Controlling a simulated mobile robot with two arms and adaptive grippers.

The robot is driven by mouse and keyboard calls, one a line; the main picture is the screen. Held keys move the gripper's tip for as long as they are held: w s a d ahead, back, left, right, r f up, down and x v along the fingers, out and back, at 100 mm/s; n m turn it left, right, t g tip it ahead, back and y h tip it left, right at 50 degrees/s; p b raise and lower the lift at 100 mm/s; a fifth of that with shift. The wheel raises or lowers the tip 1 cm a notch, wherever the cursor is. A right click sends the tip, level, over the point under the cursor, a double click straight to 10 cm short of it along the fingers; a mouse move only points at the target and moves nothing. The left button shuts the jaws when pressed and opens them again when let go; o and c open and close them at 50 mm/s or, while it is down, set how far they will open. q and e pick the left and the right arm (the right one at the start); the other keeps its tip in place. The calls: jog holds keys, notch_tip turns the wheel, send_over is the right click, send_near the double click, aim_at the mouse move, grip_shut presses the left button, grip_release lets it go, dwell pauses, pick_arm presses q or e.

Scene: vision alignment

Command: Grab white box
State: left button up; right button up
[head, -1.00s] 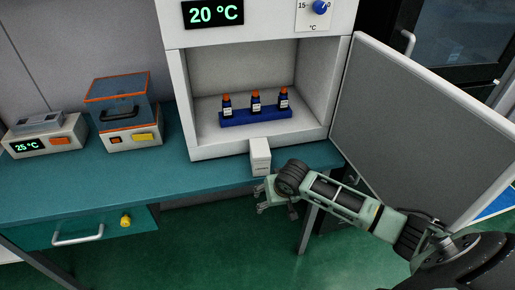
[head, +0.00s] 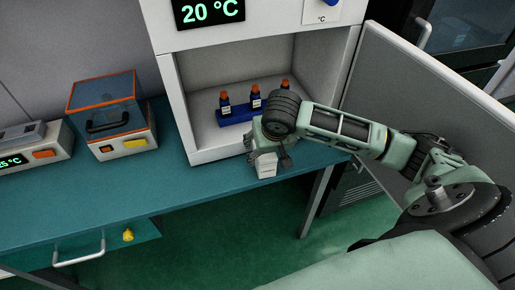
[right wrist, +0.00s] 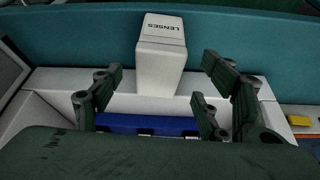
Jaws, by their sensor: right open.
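The white box (head: 266,167) stands near the front edge of the teal bench, in front of the open chamber. My right gripper (head: 264,152) is close above it in the head view and hides its upper part. In the right wrist view the box (right wrist: 161,58), marked "LENSES", lies centred between the spread fingers of the right gripper (right wrist: 160,82). The fingers are open, with a gap on both sides of the box, and hold nothing. I cannot tell how far the fingertips are from the box in depth. My left gripper is not in view.
The open white chamber (head: 190,110) holds a blue rack (head: 233,116) with orange-capped bottles. Its grey door (head: 400,95) stands open to the right. An orange-lidded device (head: 125,146) and another device (head: 45,143) are at the left. The bench middle (head: 110,195) is clear.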

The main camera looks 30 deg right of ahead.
jog(key=shift+w+f, duration=0.2)
jog(key=p+x, duration=0.1)
jog(key=x, duration=0.2)
jog(key=shift+s+d+f, duration=0.1)
jog(key=shift+d+f, duration=0.05)
jog(key=shift+f, duration=0.1)
jog(key=p+x, duration=0.1)
jog(key=x, duration=0.1)
jog(key=shift+f, duration=0.3)
jog(key=shift+w+d+f, duration=0.1)
jog(key=shift+w+f, duration=0.3)
jog(key=shift+f, duration=0.1)
jog(key=c, duration=0.7)
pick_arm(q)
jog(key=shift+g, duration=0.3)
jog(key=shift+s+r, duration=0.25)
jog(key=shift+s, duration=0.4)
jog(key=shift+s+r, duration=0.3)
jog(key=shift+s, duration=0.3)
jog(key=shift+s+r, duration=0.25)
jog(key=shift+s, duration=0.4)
pick_arm(e)
jog(key=c, duration=0.7)
